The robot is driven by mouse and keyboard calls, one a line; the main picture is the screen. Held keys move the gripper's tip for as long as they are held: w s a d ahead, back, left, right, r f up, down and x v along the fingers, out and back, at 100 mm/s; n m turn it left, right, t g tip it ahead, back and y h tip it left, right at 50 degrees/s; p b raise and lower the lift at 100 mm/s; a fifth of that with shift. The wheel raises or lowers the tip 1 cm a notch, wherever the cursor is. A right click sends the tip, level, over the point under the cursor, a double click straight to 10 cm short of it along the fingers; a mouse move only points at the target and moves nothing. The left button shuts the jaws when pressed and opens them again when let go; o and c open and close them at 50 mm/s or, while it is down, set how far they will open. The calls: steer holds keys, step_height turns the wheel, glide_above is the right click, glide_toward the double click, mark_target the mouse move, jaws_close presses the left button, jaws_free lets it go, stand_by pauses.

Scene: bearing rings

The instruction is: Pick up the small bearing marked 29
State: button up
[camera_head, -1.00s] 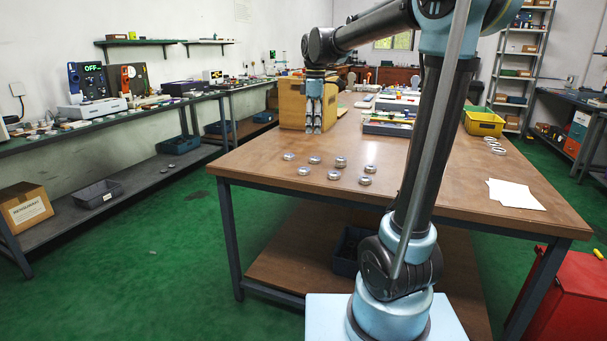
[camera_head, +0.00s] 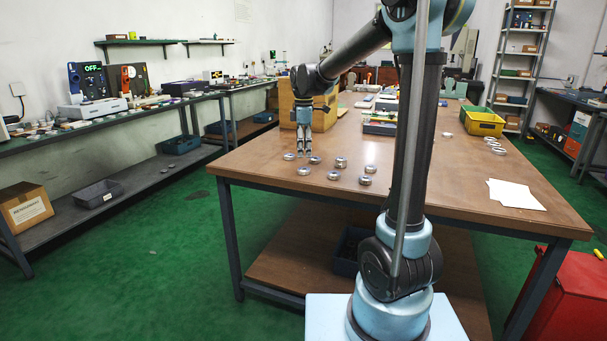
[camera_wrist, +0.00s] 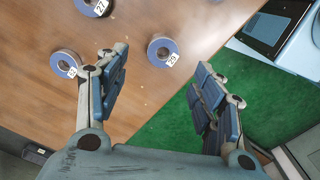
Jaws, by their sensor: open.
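The bearing marked 29 (camera_wrist: 163,52) is a small ring with a blue-grey face and a white number tag, lying flat on the wooden table (camera_head: 420,185). In the wrist view it shows between and slightly beyond my open fingers. My gripper (camera_wrist: 158,88) is empty and does not touch it. In the head view my gripper (camera_head: 304,150) points down just above the left part of the table, close to the leftmost bearings. The numbers are too small to read there, so I cannot tell which ring is 29.
A bearing marked 27 (camera_wrist: 93,5) and another tagged bearing (camera_wrist: 66,64) lie nearby in the wrist view. Several rings, including one at right (camera_head: 365,180), sit around my gripper. A wooden box (camera_head: 287,104) stands behind it.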

mark_target(304, 169)
steer(key=shift+s+f, duration=0.15)
steer(key=shift+f, duration=3.45)
steer(key=c, duration=1.2)
